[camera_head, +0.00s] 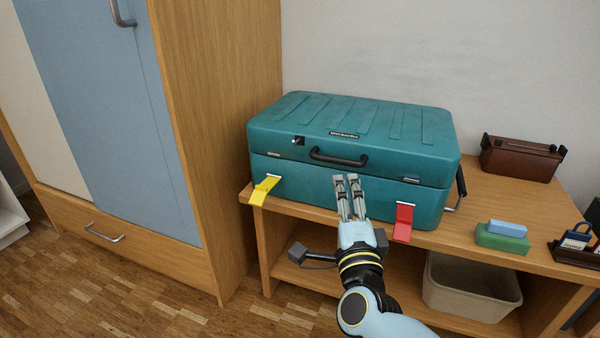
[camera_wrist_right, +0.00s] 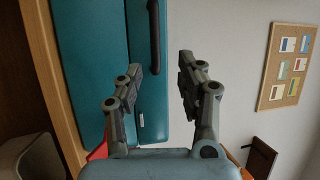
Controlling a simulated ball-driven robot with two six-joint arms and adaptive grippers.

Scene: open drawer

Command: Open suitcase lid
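The teal suitcase (camera_head: 300,178) stands on a wooden bench with its lid (camera_head: 385,120) shut. A black handle (camera_head: 338,158) sits on the lid's front; it also shows in the right wrist view (camera_wrist_right: 154,40). A yellow latch (camera_head: 264,189) on the front left and a red latch (camera_head: 404,222) on the front right stick out, folded down. My right gripper (camera_head: 346,178) is in front of the suitcase, just below the handle and between the latches. In the right wrist view its fingers (camera_wrist_right: 160,72) are apart with nothing between them. My left gripper is not in view.
A wooden wardrobe (camera_head: 215,120) stands close on the left. On the bench's right are a brown case (camera_head: 521,158), a blue block (camera_head: 507,228) on a green block (camera_head: 502,241), and a dark tray (camera_head: 570,256). A beige bin (camera_head: 470,288) sits on the lower shelf.

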